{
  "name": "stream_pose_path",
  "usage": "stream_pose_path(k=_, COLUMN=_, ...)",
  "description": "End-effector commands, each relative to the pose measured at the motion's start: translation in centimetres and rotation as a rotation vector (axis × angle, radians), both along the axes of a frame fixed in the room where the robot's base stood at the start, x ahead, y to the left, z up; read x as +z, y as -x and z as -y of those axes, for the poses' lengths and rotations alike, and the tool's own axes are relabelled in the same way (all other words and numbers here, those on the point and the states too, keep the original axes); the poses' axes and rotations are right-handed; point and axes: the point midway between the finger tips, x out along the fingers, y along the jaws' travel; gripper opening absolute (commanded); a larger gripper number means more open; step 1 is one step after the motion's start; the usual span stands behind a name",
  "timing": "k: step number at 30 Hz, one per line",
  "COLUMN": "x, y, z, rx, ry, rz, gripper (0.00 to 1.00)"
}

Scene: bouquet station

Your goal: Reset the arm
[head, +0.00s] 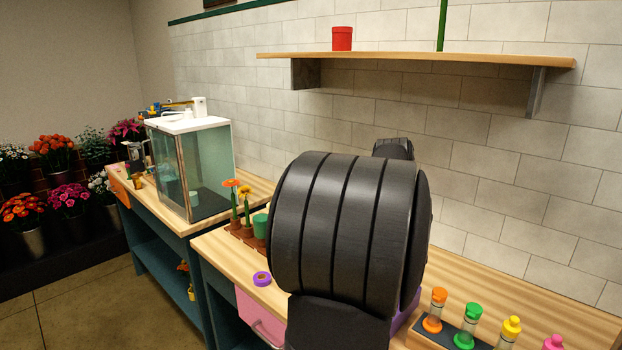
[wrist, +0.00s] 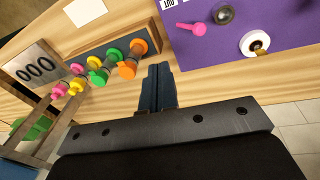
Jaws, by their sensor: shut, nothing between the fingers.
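My gripper (wrist: 158,85) shows in the wrist view with its two dark fingers together and nothing between them. The fingers are over the wooden bench top (wrist: 200,86), between a rack of stoppered vials (wrist: 106,62) and a purple panel (wrist: 270,45). I cannot tell how high they are above the bench. In the head view my black arm fills the middle and hides part of the bench; the gripper itself is hidden there.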

Motion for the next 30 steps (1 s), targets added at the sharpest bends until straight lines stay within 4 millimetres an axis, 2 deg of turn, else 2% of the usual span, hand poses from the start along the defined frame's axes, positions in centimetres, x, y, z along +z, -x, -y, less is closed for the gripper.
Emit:
stream_pose_path(k=8, x=-5.6, y=1.0, z=1.3, rx=-0.002, ry=-0.002, rz=-0.005, gripper=0.00)
stream_pose_path(k=11, x=-7.6, y=0.7, z=1.3, rx=0.000, ry=-0.002, rz=-0.004, gripper=0.00)
stream_pose_path(k=21, x=-8.8, y=0.4, z=1.3, rx=0.004, ry=-0.176, rz=0.151, gripper=0.00)
stream_pose_path(k=30, x=-9.1, y=0.2, z=1.6, rx=-0.004, ry=-0.269, rz=0.267, gripper=0.00)
